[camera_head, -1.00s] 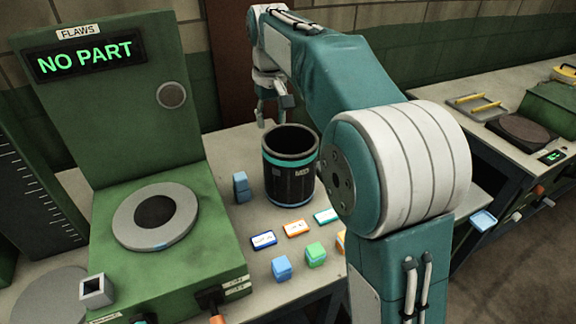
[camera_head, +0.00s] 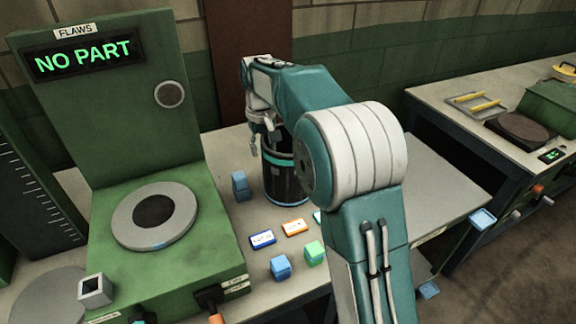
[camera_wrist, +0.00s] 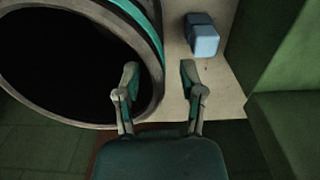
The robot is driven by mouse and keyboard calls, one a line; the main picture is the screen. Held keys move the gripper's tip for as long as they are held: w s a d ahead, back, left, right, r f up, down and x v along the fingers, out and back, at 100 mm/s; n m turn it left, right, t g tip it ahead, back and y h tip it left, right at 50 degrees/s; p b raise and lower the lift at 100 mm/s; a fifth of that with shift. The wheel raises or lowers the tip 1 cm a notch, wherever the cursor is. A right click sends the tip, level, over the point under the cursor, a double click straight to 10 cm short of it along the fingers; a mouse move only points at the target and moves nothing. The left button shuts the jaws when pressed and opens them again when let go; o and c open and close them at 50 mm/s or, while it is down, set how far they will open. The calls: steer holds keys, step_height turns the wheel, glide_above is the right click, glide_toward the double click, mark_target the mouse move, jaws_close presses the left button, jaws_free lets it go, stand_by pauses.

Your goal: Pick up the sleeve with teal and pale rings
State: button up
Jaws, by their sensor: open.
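The sleeve (camera_head: 272,182) is a wide, dark, open-topped cylinder with a teal ring near its top and a pale ring near its base. It stands upright on the bench, partly hidden by my arm. In the wrist view, its dark opening and teal ring (camera_wrist: 143,22) fill the left side. My gripper (camera_head: 262,142) is open and empty at the sleeve's upper left edge. In the wrist view, my gripper (camera_wrist: 160,72) has its left finger over the opening by the rim and its right finger outside, over the bench. I cannot tell the fingertips' height against the rim.
A blue block (camera_head: 240,186) stands just left of the sleeve, and shows in the wrist view (camera_wrist: 202,38). The green FLAWS station (camera_head: 105,240) reads NO PART at left. Small cards (camera_head: 262,239) and blocks (camera_head: 314,252) lie in front. Bench right of my arm is clear.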

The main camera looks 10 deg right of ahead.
step_height(320, 180, down, 2)
steer(key=shift+f, duration=0.1)
jaws_close()
steer(key=shift+r, duration=0.2)
